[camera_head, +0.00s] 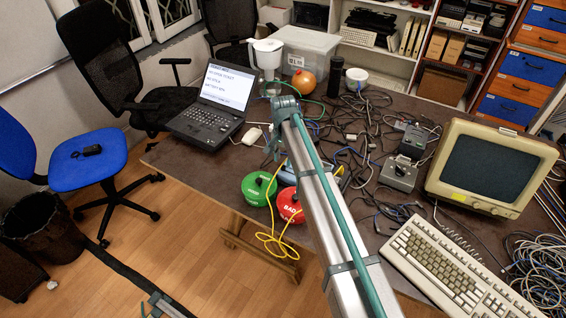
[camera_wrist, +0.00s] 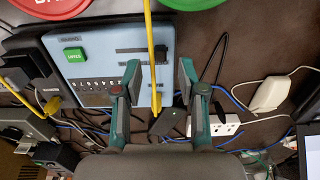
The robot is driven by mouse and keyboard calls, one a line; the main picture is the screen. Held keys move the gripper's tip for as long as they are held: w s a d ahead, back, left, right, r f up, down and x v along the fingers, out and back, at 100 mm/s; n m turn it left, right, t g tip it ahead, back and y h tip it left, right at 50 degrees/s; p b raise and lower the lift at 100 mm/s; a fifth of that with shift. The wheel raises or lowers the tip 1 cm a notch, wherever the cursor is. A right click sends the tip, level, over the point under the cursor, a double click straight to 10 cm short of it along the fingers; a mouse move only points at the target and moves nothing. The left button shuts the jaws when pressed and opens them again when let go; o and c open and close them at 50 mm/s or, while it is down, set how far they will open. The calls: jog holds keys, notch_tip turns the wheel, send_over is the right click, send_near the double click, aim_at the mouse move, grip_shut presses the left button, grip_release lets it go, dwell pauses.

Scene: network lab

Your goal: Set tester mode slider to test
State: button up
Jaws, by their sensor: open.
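The tester (camera_wrist: 100,62) is a light blue box with a green ENTER button (camera_wrist: 74,55) and a row of numbered marks, seen in the wrist view. At its right side are dark slots, and a dark slider knob (camera_wrist: 160,54) sits at the right end of the upper slot. My gripper (camera_wrist: 159,78) is open and empty, its fingertips over the right part of the tester, one on each side of the knob in the picture. I cannot tell the height gap. The slider's labels are unreadable. In the head view my arm mostly hides the tester.
A yellow cable (camera_wrist: 149,35) crosses over the tester between my fingers. Green (camera_head: 259,188) and red (camera_head: 289,205) round containers stand at the table's front edge. A laptop (camera_head: 212,105) is left, a monitor (camera_head: 489,167) and keyboard (camera_head: 455,270) right. Tangled cables cover the table's middle.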

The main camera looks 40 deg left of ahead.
aim_at(284, 166)
jog(key=shift+f+p, duration=0.35)
jog(key=shift+f, duration=1.55)
jog(key=shift+c, duration=0.2)
grip_shut()
